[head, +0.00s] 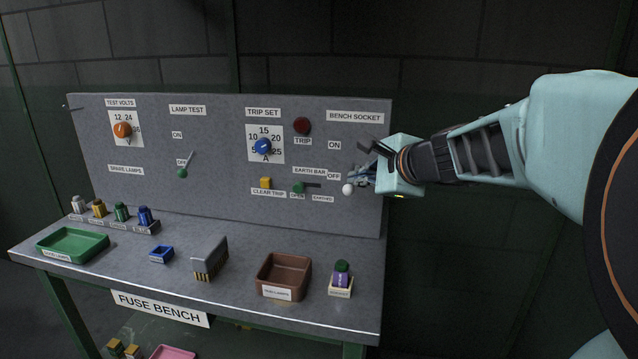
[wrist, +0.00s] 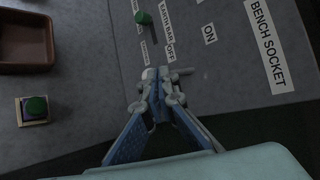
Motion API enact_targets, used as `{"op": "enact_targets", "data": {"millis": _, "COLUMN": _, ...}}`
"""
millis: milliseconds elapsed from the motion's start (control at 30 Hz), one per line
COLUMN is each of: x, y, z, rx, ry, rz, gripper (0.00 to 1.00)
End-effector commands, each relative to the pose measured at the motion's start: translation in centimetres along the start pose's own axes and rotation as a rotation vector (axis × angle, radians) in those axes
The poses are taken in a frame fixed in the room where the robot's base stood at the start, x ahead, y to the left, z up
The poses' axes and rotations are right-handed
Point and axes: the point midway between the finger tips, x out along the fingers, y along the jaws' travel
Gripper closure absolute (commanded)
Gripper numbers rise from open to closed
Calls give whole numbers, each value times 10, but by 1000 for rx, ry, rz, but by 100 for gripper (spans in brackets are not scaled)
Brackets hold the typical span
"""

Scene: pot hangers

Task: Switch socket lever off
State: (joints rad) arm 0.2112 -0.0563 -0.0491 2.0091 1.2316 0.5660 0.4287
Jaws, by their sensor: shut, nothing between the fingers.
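The bench socket lever ends in a white ball knob (head: 348,189), low on the panel's right side, just below and right of the OFF label (head: 334,176). The lever points down toward the OFF end; my gripper hides much of its shaft in the head view. In the wrist view a pale knob (wrist: 149,74) shows near the OFF label (wrist: 171,52), just beyond my fingertips. My gripper (head: 364,178) is shut and empty, right beside the lever. Its fingertips (wrist: 160,93) are close together in the wrist view. I cannot tell whether they touch the lever.
The earth bar lever with a green knob (head: 299,187) is close to the left. A brown tray (head: 305,271) and a small holder (head: 341,289) stand below.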

Motion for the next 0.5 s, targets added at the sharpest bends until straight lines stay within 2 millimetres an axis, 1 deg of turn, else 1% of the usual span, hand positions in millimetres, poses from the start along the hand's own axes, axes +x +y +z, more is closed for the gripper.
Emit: {"op": "enact_targets", "data": {"millis": 500, "x": -8, "y": -14, "z": 5, "rx": 2, "ry": -1, "rz": 2, "gripper": 100}}
